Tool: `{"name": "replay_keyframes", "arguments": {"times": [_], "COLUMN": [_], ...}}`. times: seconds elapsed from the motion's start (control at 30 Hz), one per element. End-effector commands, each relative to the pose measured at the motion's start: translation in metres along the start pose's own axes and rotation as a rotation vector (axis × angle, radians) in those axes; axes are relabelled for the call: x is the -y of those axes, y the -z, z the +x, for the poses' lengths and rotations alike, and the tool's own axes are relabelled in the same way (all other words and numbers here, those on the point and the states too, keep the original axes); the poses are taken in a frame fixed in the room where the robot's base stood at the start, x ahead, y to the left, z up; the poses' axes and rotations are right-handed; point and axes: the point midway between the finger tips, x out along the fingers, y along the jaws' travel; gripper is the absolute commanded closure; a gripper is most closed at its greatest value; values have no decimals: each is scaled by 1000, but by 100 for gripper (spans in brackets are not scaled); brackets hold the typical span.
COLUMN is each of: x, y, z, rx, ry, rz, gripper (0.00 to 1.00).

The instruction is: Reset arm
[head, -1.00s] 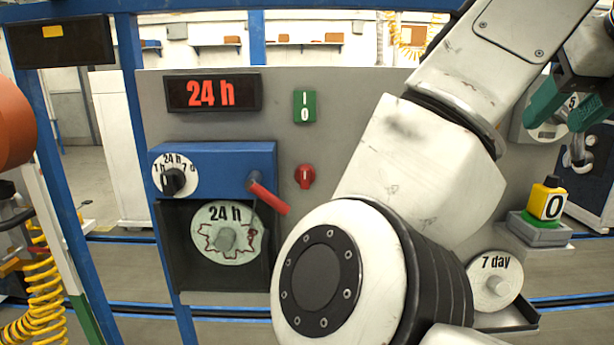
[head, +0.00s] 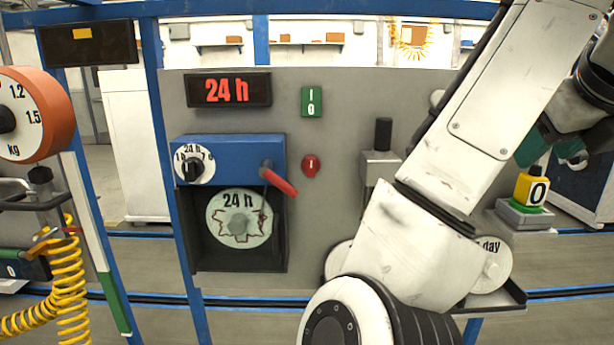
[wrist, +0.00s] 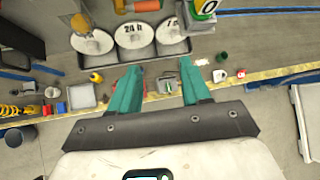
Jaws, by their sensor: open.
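My gripper (wrist: 160,90) is open and empty in the wrist view, its two green fingers spread apart above the floor. In the head view my white arm rises along the right side, and the green fingers (head: 545,148) show at the right, partly cut off by the arm. The station panel (head: 340,90) stands in front, with a lit 24 h display (head: 230,90). A 24 h disc (head: 238,218) sits in the dark bay under the blue housing (head: 235,155). The red lever (head: 280,182) slants down to the right.
A tray (wrist: 145,52) in the wrist view holds several round discs, one marked 24 h (wrist: 134,35). An orange kg dial (head: 40,110) and yellow coiled hose (head: 62,290) are at left.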

Motion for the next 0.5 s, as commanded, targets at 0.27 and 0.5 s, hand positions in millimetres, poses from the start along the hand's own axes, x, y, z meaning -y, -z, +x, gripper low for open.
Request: {"name": "replay_keyframes", "arguments": {"times": [0.27, 0.5], "x": [-4, -11], "y": [35, 96], "z": [54, 121], "rx": [-55, -149], "ry": [75, 103], "rz": [-343, -837], "gripper": [53, 53]}}
